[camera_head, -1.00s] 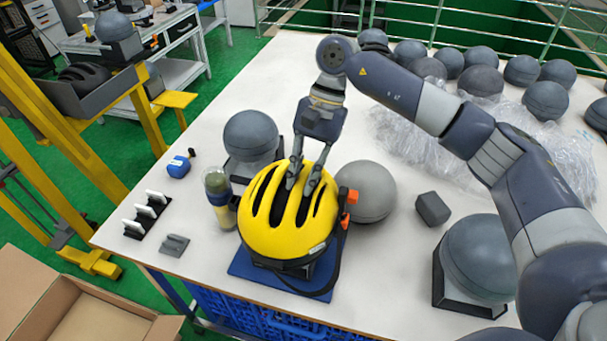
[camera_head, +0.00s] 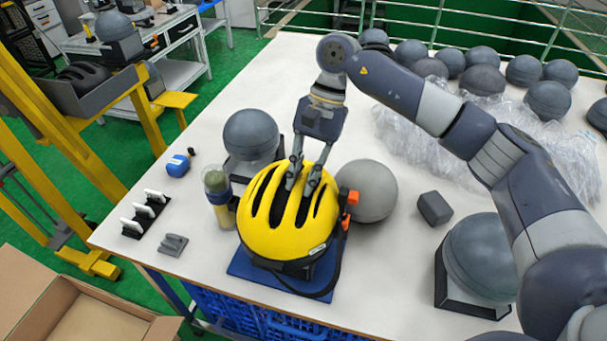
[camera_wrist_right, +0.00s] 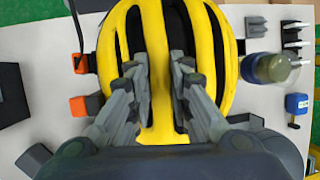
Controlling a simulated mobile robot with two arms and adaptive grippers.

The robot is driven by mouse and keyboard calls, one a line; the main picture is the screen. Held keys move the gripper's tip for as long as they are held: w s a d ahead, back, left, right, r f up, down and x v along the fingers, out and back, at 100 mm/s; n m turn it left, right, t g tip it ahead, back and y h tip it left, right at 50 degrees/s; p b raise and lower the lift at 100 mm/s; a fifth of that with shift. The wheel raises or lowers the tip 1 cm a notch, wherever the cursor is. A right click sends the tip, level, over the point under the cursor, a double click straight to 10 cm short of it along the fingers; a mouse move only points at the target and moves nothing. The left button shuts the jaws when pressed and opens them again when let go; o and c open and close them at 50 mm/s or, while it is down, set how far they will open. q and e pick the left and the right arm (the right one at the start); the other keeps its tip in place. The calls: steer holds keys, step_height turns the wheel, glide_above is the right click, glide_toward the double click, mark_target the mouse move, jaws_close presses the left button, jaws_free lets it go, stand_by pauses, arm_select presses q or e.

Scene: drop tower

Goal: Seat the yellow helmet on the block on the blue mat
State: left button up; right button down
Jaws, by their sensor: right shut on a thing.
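The yellow helmet (camera_head: 272,232) sits over the blue mat (camera_head: 246,268) near the table's front edge, roughly upright, its strap hanging at the right. A dark block shows only in part beneath it; whether the helmet rests fully on it I cannot tell. My right gripper (camera_head: 300,188) reaches down from behind and is shut on the helmet's shell, its fingers at the vent slots. In the right wrist view, the fingers (camera_wrist_right: 158,95) straddle a yellow rib of the helmet (camera_wrist_right: 158,30). My left gripper is not in view.
A grey ball (camera_head: 367,190) stands close to the helmet's right. A jar (camera_head: 218,197) stands close on its left. A dark ball on a stand (camera_head: 250,137) is behind it. A grey block (camera_head: 434,208) lies to the right. A cardboard box (camera_head: 75,305) is at the lower left.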

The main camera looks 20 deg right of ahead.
steer(key=shift+f, duration=0.15)
steer(key=c, duration=1.4)
jaws_free()
steer(key=c, duration=0.4)
steer(key=shift+o, duration=0.2)
steer(key=shift+r, duration=0.95)
steer(key=shift+r, duration=0.2)
